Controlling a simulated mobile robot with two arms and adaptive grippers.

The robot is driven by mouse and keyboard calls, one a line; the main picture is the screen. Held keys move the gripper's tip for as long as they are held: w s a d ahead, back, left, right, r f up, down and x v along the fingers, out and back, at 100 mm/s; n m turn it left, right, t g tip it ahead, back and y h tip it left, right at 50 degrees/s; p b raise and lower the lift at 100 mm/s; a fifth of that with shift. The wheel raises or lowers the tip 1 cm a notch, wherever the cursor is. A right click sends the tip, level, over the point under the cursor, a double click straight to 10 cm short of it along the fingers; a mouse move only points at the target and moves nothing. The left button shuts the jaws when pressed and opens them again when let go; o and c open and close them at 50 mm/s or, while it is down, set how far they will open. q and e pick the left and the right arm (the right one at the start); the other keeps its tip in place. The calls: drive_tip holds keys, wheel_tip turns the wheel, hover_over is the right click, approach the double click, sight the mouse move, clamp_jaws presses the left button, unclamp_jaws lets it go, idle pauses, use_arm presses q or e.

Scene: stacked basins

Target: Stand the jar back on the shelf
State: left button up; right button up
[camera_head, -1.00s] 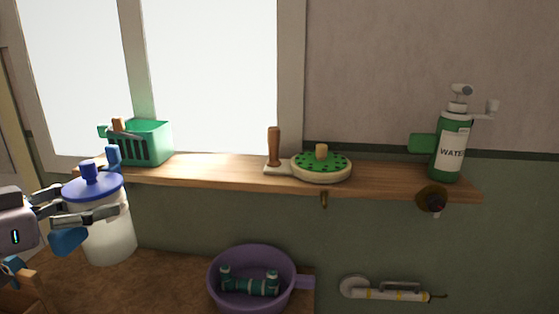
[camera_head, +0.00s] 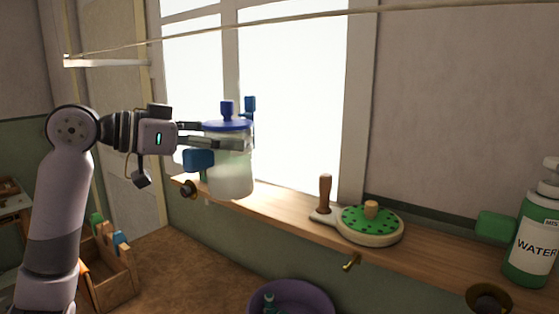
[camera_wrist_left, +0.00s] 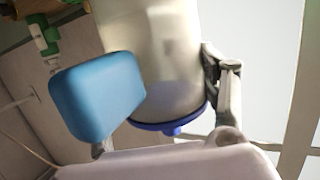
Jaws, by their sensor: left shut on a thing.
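The jar (camera_head: 231,172) is pale and translucent, with a blue lid and knob. It is upright at the left end of the wooden shelf (camera_head: 285,213) below the window. I cannot tell whether its base touches the shelf or is just above it. My left gripper (camera_head: 224,134) reaches in from the left and is shut on the jar near its lid, with blue pads at its sides. In the left wrist view the jar (camera_wrist_left: 160,60) fills the upper middle, beside a blue pad. My right gripper is not in view.
A green-spotted round item with handles (camera_head: 370,224) lies mid-shelf. A green WATER bottle (camera_head: 533,240) stands at the right. Bare shelf lies between the jar and the round item. A purple basin (camera_head: 292,296) and a wooden crate (camera_head: 108,278) are below.

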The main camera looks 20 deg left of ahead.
use_arm(q)
drive_tip(key=w+d+p, duration=0.4)
drive_tip(key=w+d, duration=0.1)
drive_tip(key=w, duration=0.8)
wheel_tip(320, 180, down, 7)
drive_tip(key=p, duration=0.3)
drive_tip(key=shift+w+d, duration=0.15)
drive_tip(key=shift+f, duration=0.1)
drive_tip(key=o, duration=1.4)
drive_tip(key=shift+o, duration=0.8)
